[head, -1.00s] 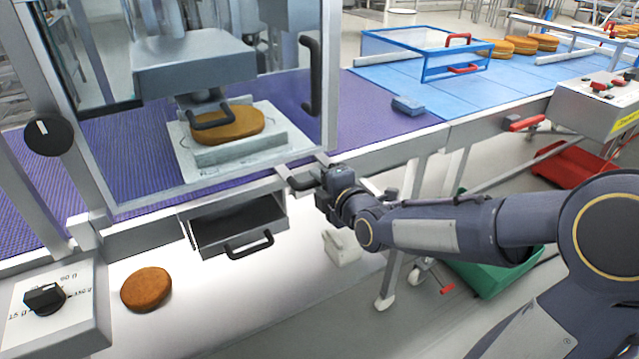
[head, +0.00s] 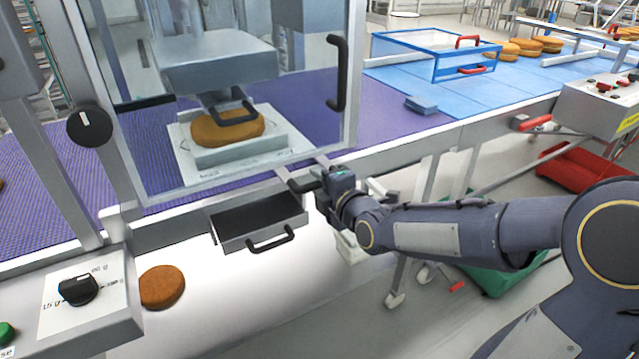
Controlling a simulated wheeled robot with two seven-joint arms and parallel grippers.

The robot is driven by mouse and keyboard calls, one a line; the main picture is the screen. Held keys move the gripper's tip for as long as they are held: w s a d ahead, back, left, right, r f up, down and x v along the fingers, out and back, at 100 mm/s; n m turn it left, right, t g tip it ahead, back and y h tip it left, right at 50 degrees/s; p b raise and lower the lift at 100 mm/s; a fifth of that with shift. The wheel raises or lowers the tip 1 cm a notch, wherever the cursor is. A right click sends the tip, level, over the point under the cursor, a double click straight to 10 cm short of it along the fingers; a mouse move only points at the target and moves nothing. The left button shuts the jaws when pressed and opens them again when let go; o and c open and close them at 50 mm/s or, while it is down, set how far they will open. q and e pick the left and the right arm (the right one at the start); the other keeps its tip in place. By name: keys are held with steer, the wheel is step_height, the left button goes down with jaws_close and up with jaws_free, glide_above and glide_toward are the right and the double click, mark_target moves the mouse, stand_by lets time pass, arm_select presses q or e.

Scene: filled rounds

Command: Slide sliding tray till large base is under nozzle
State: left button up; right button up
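The large base (head: 212,131), a round brown cake, lies on the pale sliding tray (head: 272,146) behind the clear guard. The nozzle (head: 216,98) hangs below the grey filler head (head: 213,62), and a black loop in front partly hides it and the base. In this view the base lies below the nozzle; exact centring cannot be told. My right gripper (head: 318,183) is at the tray's black handle (head: 301,186), in front of the guard, and appears shut on it; its fingertips are partly hidden. My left gripper is out of view.
An open metal drawer (head: 258,222) sits below the gripper's left. A dial box (head: 85,300) and another brown round (head: 162,287) are at lower left. A blue-framed guard (head: 432,55) and a blue block (head: 421,105) stand on the belt to the right.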

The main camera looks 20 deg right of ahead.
steer(key=shift+o, duration=0.3)
steer(key=v, duration=0.7)
steer(key=shift+s+p, duration=0.35)
steer(key=shift+s, duration=0.05)
steer(key=shift+d+r, duration=0.1)
steer(key=s+a+f+m+g+y, duration=0.1)
steer(key=s+a+f+m+g, duration=0.3)
steer(key=s+m, duration=0.65)
steer(key=s+a+f+m+g+y, duration=0.15)
steer(key=s+f+m+g, duration=0.35)
steer(key=s+m, duration=0.55)
step_height(320, 180, up, 14)
steer(key=g+p, duration=0.1)
steer(key=p, duration=1.2)
steer(key=shift+f+n, duration=0.15)
steer(key=shift+n, duration=0.15)
